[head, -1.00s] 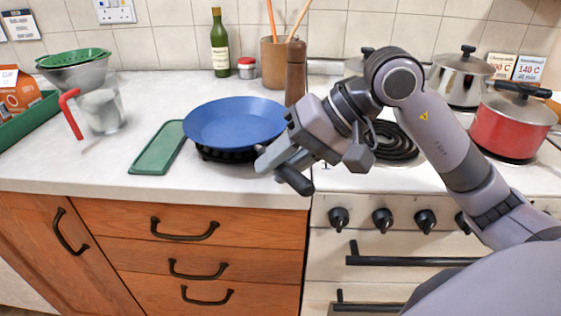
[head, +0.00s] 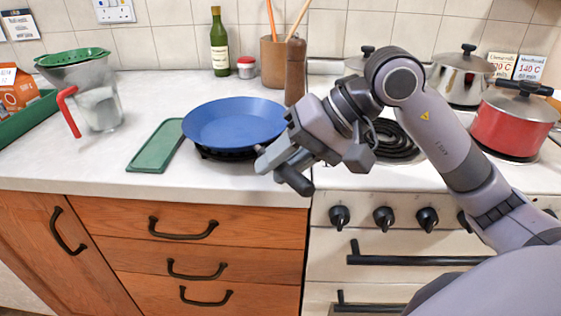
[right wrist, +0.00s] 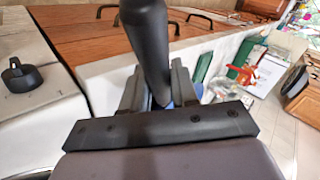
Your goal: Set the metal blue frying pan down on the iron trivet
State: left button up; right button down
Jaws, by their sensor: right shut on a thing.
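The blue frying pan (head: 234,123) sits level over the black iron trivet (head: 226,154) on the white counter. The trivet shows only as a dark rim under the pan; I cannot tell whether the pan fully touches it. My right gripper (head: 282,164) is at the pan's right front side, shut on the pan's dark handle. In the right wrist view the black handle (right wrist: 149,50) stands between the two fingers (right wrist: 155,95). A sliver of blue pan shows behind them. My left gripper is not in view.
A green rectangular dish (head: 155,146) lies just left of the pan. A measuring jug (head: 98,105) with a red handle stands further left. A wooden pepper mill (head: 295,72) and utensil pot (head: 272,62) stand behind. The hob with a red pot (head: 510,125) is right.

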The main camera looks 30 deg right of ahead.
jog(key=c, duration=0.8)
grip_release()
jog(key=shift+f, duration=0.15)
jog(key=v, duration=0.7)
jog(key=shift+s, duration=0.15)
